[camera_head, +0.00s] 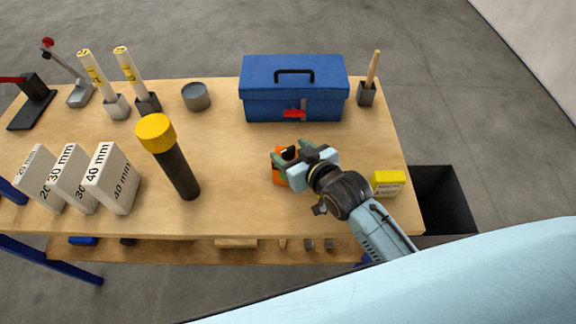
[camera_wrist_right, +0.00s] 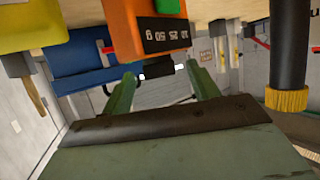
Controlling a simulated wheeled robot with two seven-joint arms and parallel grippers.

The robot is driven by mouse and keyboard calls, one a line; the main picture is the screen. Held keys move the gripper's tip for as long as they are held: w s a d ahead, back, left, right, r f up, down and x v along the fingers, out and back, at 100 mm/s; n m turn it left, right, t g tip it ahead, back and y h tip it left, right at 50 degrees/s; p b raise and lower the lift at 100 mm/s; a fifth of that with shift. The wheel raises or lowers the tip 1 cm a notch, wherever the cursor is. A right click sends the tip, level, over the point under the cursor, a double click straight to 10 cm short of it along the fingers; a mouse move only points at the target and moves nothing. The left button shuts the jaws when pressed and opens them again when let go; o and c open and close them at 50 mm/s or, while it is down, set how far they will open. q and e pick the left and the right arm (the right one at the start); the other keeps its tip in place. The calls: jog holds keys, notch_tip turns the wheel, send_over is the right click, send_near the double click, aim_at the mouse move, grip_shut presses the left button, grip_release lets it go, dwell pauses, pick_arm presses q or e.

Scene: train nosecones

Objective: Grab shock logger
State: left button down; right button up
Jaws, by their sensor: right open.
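The shock logger looks like the small orange box (camera_head: 278,177) on the wooden table, right of the middle, partly hidden by my right gripper. In the right wrist view the orange box (camera_wrist_right: 128,18) has a black label reading 10, 25, 50 g and a green patch. My right gripper (camera_head: 284,165) is over and beside it in the head view. Its two green fingers (camera_wrist_right: 161,84) are apart in the wrist view, with the box just ahead of them and a dark part of it near the gap. I cannot tell whether they touch. My left gripper is not in view.
A blue toolbox (camera_head: 262,105) stands behind, and a yellow box (camera_head: 388,183) sits to the right. A black tube with yellow cap (camera_head: 178,172) and white marked blocks (camera_head: 112,185) stand left. A dark open bin (camera_head: 440,190) is beyond the right edge.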

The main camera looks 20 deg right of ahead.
jog(key=shift+x, duration=1)
grip_shut()
